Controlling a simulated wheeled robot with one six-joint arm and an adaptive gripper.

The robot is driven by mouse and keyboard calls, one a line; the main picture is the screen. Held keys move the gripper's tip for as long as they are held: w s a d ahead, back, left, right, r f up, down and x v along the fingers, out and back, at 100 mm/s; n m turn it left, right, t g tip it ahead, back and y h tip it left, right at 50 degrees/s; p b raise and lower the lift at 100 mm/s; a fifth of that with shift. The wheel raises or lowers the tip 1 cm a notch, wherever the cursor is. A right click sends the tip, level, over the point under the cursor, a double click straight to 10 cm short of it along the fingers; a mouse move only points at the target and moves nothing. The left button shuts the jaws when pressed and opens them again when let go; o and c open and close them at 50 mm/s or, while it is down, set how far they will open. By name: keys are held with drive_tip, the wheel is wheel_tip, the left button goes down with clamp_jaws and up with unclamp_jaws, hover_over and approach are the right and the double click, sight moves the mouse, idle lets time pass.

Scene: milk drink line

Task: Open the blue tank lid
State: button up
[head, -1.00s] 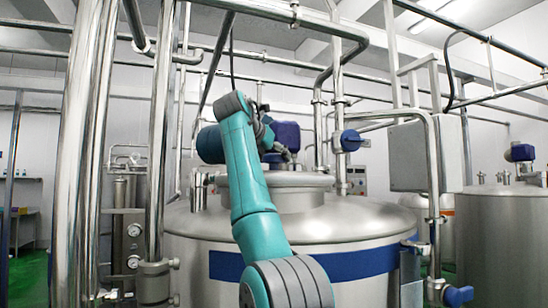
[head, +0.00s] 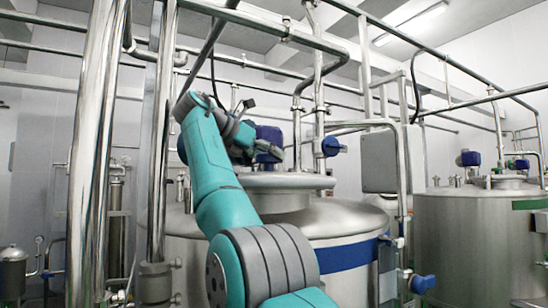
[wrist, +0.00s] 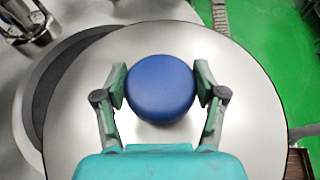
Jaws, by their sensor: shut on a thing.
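In the wrist view, my gripper (wrist: 161,88) is shut on a round blue knob (wrist: 160,88), with one finger against each side. Below the knob is a wide, round, shiny metal lid (wrist: 245,95). A dark crescent (wrist: 62,75) shows beyond the lid's left edge, so the lid sits off-centre over the tank's round neck. In the head view, the steel tank (head: 340,222) with a blue band (head: 350,254) stands behind my teal arm. Its lid (head: 290,180) is at the top, and my gripper there is partly hidden by the arm and hard to make out.
Vertical steel pipes (head: 100,150) stand close on the left of my arm. A grey box (head: 385,160) and pipework are right of the tank. A second steel tank (head: 470,235) stands further right. Green floor (wrist: 265,60) shows beside the lid in the wrist view.

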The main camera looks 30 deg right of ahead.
drive_tip(key=shift+s+a+f+m+g, duration=0.1)
drive_tip(key=shift+s+a+m+g, duration=0.2)
drive_tip(key=shift+s+a+g, duration=0.1)
drive_tip(key=o, duration=1.7)
drive_tip(key=shift+c, duration=0.2)
drive_tip(key=shift+c, duration=0.3)
